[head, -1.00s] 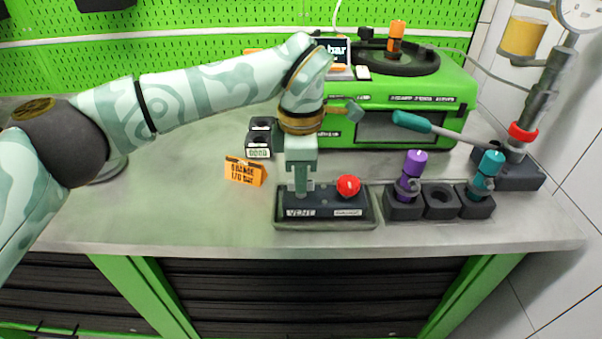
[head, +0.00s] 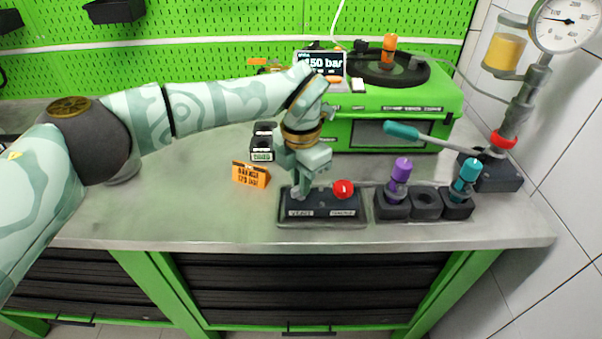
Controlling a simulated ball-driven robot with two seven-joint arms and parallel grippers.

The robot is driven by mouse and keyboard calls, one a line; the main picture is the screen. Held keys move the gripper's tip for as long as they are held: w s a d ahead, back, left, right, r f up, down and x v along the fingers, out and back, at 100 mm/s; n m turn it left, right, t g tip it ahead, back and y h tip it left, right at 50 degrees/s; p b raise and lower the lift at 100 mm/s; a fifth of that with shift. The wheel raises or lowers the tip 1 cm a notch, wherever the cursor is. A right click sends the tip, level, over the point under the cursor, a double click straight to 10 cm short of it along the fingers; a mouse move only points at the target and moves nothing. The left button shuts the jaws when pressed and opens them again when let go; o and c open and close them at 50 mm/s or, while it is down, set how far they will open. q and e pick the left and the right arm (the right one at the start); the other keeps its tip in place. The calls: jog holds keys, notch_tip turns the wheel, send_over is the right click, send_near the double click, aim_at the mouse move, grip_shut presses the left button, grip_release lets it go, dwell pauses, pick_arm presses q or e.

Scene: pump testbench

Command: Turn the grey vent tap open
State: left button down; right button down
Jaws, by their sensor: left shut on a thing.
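The vent block (head: 323,204) is a dark box labelled VENT in a grey tray at the bench's front edge. The grey vent tap stands on its left end, mostly hidden by my left gripper (head: 299,193). My left gripper points down and is shut on the tap, with its body turned at an angle. A red knob (head: 343,189) sits on the right of the same block, beside the gripper and apart from it. My right gripper does not show.
A teal-handled lever (head: 402,131) reaches over the bench from the pump at right. Purple (head: 401,170) and teal (head: 469,169) fittings stand in black holders. An orange sign (head: 250,174) stands left. A green bench unit (head: 398,120) with a display (head: 320,64) is behind.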

pick_arm(q)
jog(key=n+p, duration=0.1)
jog(key=n, duration=0.1)
jog(key=n+p, duration=0.2)
jog(key=n, duration=0.1)
jog(key=shift+r+n, duration=0.25)
jog(key=shift+n, duration=0.05)
jog(key=shift+w+f+n+p, duration=0.15)
jog(key=shift+n+p, duration=1)
jog(key=shift+n, duration=1.05)
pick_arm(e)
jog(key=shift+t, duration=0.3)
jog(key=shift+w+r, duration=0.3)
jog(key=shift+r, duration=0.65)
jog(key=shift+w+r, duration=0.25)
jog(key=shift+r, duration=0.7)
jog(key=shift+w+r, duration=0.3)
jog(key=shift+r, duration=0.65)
pick_arm(q)
jog(key=c, duration=1.5)
grip_release()
jog(key=shift+o, duration=0.2)
